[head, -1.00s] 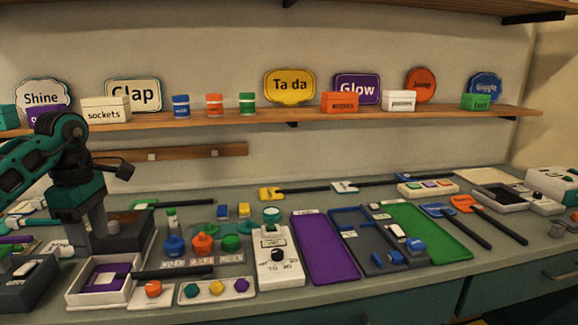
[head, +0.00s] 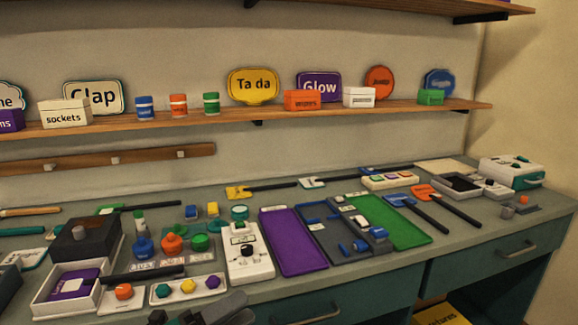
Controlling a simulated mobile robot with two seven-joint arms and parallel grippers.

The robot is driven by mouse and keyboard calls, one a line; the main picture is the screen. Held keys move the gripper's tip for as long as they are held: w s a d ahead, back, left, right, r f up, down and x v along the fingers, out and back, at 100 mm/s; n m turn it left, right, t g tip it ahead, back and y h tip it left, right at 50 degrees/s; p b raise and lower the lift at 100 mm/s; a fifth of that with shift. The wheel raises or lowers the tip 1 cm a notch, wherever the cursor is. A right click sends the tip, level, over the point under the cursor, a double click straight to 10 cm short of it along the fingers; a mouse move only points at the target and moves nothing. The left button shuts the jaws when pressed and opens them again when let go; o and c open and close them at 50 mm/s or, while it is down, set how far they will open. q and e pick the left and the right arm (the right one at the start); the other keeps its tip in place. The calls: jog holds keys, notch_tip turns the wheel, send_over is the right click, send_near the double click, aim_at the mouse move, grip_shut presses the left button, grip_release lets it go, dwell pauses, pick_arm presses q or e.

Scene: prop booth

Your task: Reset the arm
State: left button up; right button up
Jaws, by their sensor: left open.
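My left gripper (head: 203,312) is at the bottom edge of the head view, in front of the bench and mostly cut off by the frame. Only dark parts of it show, and its jaws are open with nothing seen between them. It is apart from the objects on the bench, nearest to the white tray of coloured knobs (head: 174,298). My right gripper is out of view.
The bench holds a dark box (head: 84,233), a white open box (head: 42,306), a white dial unit (head: 246,266), a purple tray (head: 292,240) and a green tray (head: 399,226). A shelf (head: 330,109) with signs runs behind. A drawer handle (head: 516,247) is at right.

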pick_arm(q)
jog(key=s+a+f+n+y, duration=0.4)
jog(key=s+f+n+y, duration=0.3)
jog(key=f+n, duration=0.4)
jog(key=s+a+f+n+g+y, duration=0.1)
jog(key=s+a+f+n+y, duration=0.3)
jog(key=s+f+n+y, duration=0.3)
notch_tip(320, 180, down, 4)
jog(key=s+n, duration=0.1)
jog(key=n, duration=0.9)
jog(key=shift+s+a+y, duration=0.25)
jog(key=shift+a+y, duration=0.1)
jog(key=shift+y, duration=0.05)
